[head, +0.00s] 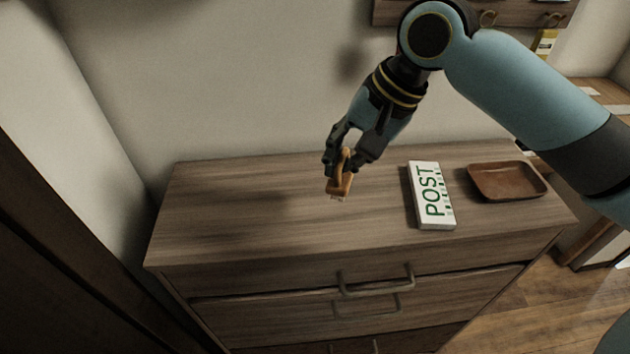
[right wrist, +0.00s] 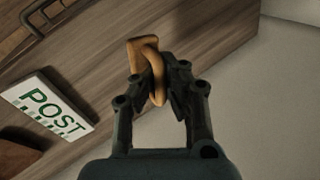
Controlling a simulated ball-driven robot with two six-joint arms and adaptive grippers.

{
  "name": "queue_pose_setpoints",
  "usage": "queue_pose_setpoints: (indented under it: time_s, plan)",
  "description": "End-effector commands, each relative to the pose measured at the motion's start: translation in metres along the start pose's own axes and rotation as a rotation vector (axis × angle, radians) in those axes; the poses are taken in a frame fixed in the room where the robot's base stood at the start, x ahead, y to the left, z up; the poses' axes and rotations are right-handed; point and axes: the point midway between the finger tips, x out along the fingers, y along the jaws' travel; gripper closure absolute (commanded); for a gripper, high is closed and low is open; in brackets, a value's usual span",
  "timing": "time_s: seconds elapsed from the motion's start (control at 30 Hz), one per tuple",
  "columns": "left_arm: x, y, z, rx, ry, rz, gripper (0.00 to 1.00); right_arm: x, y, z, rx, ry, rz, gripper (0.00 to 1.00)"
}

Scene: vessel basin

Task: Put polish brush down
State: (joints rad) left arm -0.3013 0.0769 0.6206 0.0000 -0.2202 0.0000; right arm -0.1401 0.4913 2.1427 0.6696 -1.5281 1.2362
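The polish brush (head: 341,186) is a small orange-brown wooden piece with pale bristles at its lower end. My right gripper (head: 341,160) is shut on it and holds it over the wooden dresser top (head: 240,205). In the right wrist view the brush (right wrist: 148,60) sits between the fingertips of the right gripper (right wrist: 155,82), its curved part passing between them. The brush appears to be above the surface; the exact gap is hard to tell. My left gripper is in neither view.
A white box marked POST (head: 431,196) lies on the dresser, right of the brush. A brown tray (head: 507,181) sits farther right. The left half of the top is clear. A wall rack with hooks (head: 487,17) hangs above. Drawers with handles (head: 377,281) face the front.

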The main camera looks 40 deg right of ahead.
Motion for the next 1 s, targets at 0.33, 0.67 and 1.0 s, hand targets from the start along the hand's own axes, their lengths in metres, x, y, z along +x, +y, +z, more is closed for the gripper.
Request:
queue_pose_setpoints:
  time_s: [0.33,0.67,1.0]
  plan:
    - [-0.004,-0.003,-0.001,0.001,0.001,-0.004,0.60,0.052,-0.035,0.009,0.000,-0.005,0.001,1.00]
    - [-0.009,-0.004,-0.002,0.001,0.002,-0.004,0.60,0.088,-0.021,0.009,-0.002,-0.004,0.004,1.00]
    - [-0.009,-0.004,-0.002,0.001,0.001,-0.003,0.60,0.092,-0.019,0.009,-0.003,-0.002,0.003,1.00]
